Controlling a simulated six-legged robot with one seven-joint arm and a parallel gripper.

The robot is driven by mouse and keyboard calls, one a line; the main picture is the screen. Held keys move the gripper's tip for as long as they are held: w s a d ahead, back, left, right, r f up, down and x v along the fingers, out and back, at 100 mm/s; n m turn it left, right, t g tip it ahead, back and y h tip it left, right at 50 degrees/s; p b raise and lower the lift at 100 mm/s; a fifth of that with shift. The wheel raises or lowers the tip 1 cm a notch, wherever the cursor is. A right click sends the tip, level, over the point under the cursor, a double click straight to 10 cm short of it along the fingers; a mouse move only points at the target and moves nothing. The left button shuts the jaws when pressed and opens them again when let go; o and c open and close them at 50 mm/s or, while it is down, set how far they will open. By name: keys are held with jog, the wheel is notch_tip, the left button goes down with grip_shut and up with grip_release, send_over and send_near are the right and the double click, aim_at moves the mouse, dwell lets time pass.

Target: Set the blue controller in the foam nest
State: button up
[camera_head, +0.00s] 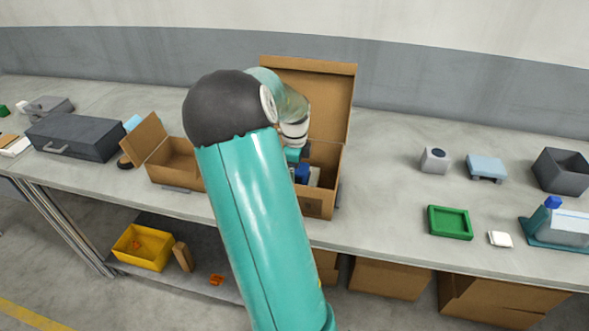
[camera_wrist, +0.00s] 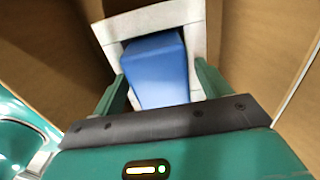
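The blue controller (camera_wrist: 157,72) is inside the cardboard box, in the dark opening of the white foam nest (camera_wrist: 190,14). It looks slightly turned against the nest's frame; how deep it sits I cannot tell. My gripper (camera_wrist: 160,72) is over the nest with one finger on each side of the controller. A strip of white shows between the right finger and the controller, so the fingers look open around it. In the head view the controller (camera_head: 301,173) and a bit of foam (camera_head: 314,177) show beside my arm, which hides most of the gripper.
The open box (camera_head: 318,203) has tall walls and a raised lid (camera_head: 325,95) behind. A smaller open box (camera_head: 175,160) stands to its left, a dark case (camera_head: 75,138) farther left.

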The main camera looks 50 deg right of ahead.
notch_tip(320, 180, up, 12)
jog(key=w+a+r+n+t+y, duration=0.1)
jog(key=a+r+n, duration=0.2)
jog(key=a+n, duration=0.7)
jog(key=w+a+r+n+t, duration=0.1)
jog(key=a+r+n+t, duration=0.3)
jog(key=a, duration=1)
jog(key=s+a+n, duration=0.5)
jog(key=a+n, duration=0.3)
jog(key=s+a+f+n+h, duration=0.1)
jog(key=s+a+n, duration=0.3)
jog(key=a+n, duration=0.5)
jog(key=shift+s+a+t, duration=0.2)
jog(key=shift+s+t, duration=0.1)
jog(key=shift+s, duration=0.05)
